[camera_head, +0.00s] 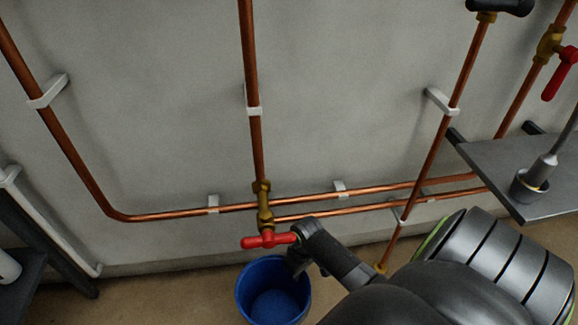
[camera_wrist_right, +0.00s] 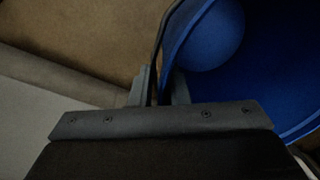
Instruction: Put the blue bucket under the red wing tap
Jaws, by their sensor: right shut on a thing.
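The red wing tap (camera_head: 266,240) is on a brass valve at the lower end of the middle copper pipe. The blue bucket (camera_head: 250,290) shows just below the tap in the head view, with its open top up. I cannot tell if its base touches the floor. My right gripper (camera_head: 298,262) is shut on the bucket's right rim. In the right wrist view, the two fingers (camera_wrist_right: 160,88) pinch the wall of the blue bucket (camera_wrist_right: 255,75). My arm hides part of the bucket's right side. My left gripper is not in view.
Copper pipes (camera_head: 160,215) run along the grey wall in white clips. A grey shelf (camera_head: 500,170) with a brush in a holder (camera_head: 535,178) is at right. A red lever valve (camera_head: 560,75) is at upper right. A dark shelf (camera_head: 30,270) stands at left. Floor left of the bucket is clear.

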